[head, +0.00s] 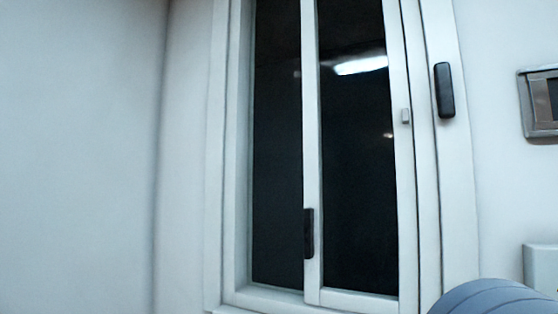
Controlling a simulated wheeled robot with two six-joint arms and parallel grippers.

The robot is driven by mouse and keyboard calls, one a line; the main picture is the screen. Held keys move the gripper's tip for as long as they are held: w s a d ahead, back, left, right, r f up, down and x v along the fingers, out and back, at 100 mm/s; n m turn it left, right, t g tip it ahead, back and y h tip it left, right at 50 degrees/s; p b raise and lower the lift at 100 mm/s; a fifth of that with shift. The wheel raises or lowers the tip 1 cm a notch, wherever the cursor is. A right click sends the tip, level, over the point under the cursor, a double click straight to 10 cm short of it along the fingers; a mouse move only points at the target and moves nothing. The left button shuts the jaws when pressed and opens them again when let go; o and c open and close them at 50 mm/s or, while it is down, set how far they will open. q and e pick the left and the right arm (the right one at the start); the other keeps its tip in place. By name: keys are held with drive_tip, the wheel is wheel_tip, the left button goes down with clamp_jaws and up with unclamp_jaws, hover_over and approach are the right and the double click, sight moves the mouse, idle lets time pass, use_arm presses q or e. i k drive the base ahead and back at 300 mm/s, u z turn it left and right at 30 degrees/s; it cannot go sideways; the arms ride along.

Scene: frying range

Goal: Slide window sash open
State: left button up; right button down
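The window is a white-framed sliding one with dark panes, in the middle of the head view. The sash (311,180) has a white vertical stile between two tall dark panes. A dark handle (309,233) sits low on that stile. A second dark handle (445,90) is on the right frame, higher up. Neither gripper is in view.
A grey rounded shape (495,298) fills the lower right corner. A grey-framed panel (538,104) is on the wall at right, with a pale box (541,267) below it. The wall left of the window (80,160) is bare.

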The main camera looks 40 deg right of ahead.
sight(316, 294)
drive_tip(key=z, duration=0.15)
drive_tip(key=k, duration=0.4)
drive_tip(key=z, duration=0.9)
